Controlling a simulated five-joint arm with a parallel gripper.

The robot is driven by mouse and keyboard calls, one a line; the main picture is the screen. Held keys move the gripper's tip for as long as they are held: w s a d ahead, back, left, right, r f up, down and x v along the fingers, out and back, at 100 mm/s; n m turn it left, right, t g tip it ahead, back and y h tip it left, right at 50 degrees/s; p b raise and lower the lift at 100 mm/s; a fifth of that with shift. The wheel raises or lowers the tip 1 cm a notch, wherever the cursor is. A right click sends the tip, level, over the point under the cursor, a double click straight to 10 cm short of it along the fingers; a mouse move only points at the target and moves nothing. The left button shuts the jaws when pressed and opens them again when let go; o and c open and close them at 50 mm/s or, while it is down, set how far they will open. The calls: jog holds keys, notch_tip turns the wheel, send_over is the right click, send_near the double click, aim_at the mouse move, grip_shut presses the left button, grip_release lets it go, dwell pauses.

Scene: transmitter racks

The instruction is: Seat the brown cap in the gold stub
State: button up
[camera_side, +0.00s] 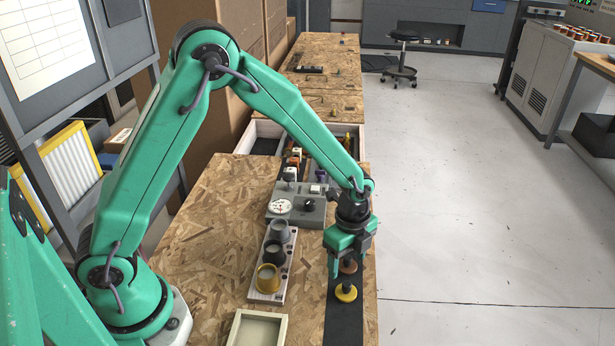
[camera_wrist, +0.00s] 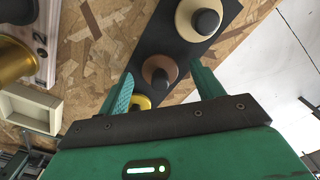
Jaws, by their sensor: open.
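The brown cap (camera_side: 348,266) stands on a black strip (camera_side: 343,325), with a dark knob on top. In the wrist view the brown cap (camera_wrist: 160,71) shows between my two fingers. My gripper (camera_side: 347,263) is open around it, one finger on each side; the wrist view shows gaps between the fingers (camera_wrist: 162,70) and the cap. The gold stub (camera_side: 268,279) is the nearest of three cups on a pale board (camera_side: 262,297), left of my gripper, and its mouth looks empty. Part of the gold stub (camera_wrist: 14,62) shows at the wrist view's left edge.
A yellow cap (camera_side: 346,293) stands just nearer on the strip. A beige cap (camera_wrist: 203,18) is on the brown cap's other side. Black (camera_side: 274,251) and grey (camera_side: 280,229) stubs share the board. A cream tray (camera_side: 238,327) lies at the front; a grey meter box (camera_side: 312,212) stands behind.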

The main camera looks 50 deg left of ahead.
aim_at(348, 257)
dwell(0.3)
jog(key=c, duration=1)
jog(key=shift+c, duration=0.2)
jog(key=shift+r, duration=0.1)
jog(key=shift+r, duration=0.75)
notch_tip(348, 257, up, 2)
jog(key=shift+r, duration=0.15)
jog(key=s+d+r, duration=0.7)
jog(key=s+d, duration=0.1)
jog(key=shift+s, duration=0.3)
